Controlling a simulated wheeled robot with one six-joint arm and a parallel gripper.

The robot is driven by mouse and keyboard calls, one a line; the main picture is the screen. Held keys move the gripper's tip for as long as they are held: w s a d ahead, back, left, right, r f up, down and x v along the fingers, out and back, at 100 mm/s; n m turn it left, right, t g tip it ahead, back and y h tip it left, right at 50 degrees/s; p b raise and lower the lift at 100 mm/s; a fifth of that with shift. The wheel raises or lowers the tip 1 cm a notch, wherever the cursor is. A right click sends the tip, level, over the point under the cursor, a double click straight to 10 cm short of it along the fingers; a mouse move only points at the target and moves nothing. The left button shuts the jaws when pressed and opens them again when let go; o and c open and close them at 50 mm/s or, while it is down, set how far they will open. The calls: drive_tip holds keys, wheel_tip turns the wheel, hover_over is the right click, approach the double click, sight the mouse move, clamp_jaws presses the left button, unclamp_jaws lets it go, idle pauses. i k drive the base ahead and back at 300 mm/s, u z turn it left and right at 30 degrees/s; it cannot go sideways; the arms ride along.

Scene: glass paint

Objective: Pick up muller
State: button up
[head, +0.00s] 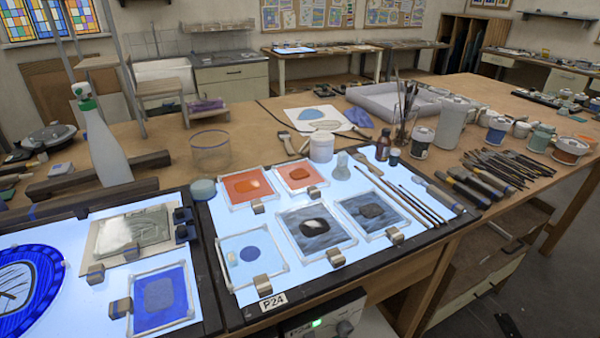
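A small pale-green clear glass piece with a narrower top (342,166) stands upright at the back of the right-hand lit light panel (300,262). It looks like the muller, though it is small in the picture. A white lidded jar (321,148) stands close to its left. My gripper is not in view.
Framed glass panes, red (247,186) and dark (317,231), lie in front on the light panel. Long brushes (415,205) lie to the right. A spray bottle (100,140) and clear cylinder (210,151) stand left. Bare wooden table (270,140) shows behind.

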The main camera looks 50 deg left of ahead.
sight(341, 171)
drive_tip(key=u, duration=1.2)
drive_tip(key=i, duration=0.1)
drive_tip(key=u, duration=0.05)
